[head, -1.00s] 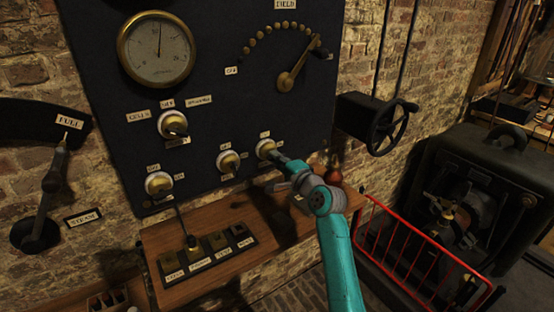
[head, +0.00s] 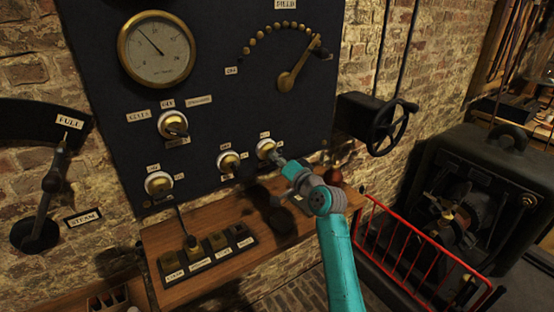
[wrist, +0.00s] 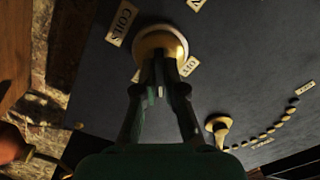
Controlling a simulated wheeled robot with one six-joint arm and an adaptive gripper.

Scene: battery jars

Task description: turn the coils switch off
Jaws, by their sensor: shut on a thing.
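The coils switch (head: 264,147) is a brass and white round knob low on the dark panel, the rightmost of the lower row. In the wrist view the switch (wrist: 160,38) is at top centre, with a COILS label (wrist: 122,22) to its left. A second label (wrist: 189,66) sits at its lower right; its lettering is hard to read. My gripper (head: 279,159) reaches the switch from the lower right. In the wrist view my gripper's fingers (wrist: 160,75) are closed on the switch's handle, which they mostly hide.
A neighbouring switch (head: 229,162) is close on the left. A field lever (head: 290,76) and a gauge (head: 156,49) are above. A wooden shelf (head: 160,237) juts out below. A handwheel (head: 389,128), a red railing (head: 423,260) and a dark machine (head: 480,190) stand to the right.

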